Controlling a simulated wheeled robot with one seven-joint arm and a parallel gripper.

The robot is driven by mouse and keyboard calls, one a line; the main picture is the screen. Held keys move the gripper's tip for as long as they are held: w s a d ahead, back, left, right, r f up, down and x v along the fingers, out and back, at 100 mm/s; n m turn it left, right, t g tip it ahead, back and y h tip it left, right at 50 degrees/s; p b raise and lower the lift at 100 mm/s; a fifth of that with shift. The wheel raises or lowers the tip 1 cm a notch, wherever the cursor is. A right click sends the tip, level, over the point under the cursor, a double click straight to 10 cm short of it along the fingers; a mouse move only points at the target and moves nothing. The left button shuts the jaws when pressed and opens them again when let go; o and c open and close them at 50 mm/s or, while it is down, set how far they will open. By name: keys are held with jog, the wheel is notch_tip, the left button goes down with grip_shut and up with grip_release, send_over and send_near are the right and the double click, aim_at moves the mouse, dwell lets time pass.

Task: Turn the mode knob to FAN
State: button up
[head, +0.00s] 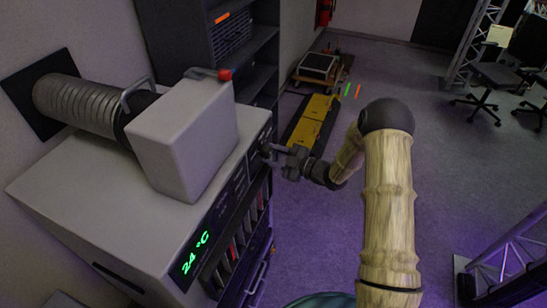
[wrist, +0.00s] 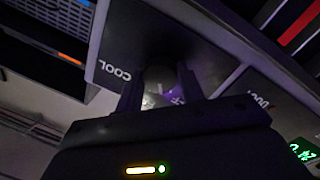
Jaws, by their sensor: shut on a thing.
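The mode knob (wrist: 158,78) is a small dark round shape on the dark front panel of the grey air-conditioning unit (head: 90,195). In the wrist view my gripper (wrist: 160,87) has one finger on each side of the knob and is shut on it. The word COOL shows on the panel to the left of the knob, and other letters are partly covered by the gripper. No FAN label is readable, and the knob's pointer cannot be made out. In the head view my gripper (head: 275,152) touches the panel's far end, and it hides the knob.
A green display (head: 195,252) reads 24 °C on the unit's near front. A grey box (head: 185,140) with a red-tipped handle stands on top, joined to a ribbed duct (head: 75,105). A yellow case (head: 312,122) lies on the floor beyond.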

jog(key=m, duration=0.3)
jog(key=shift+b, duration=0.4)
jog(key=shift+m+g, duration=0.4)
jog(key=shift+m, duration=1.2)
jog(key=o, duration=1)
jog(key=shift+d, duration=0.1)
jog(key=b+v, duration=0.4)
jog(key=v, duration=1.3)
jog(key=shift+r+b, duration=0.25)
jog(key=shift+b, duration=0.1)
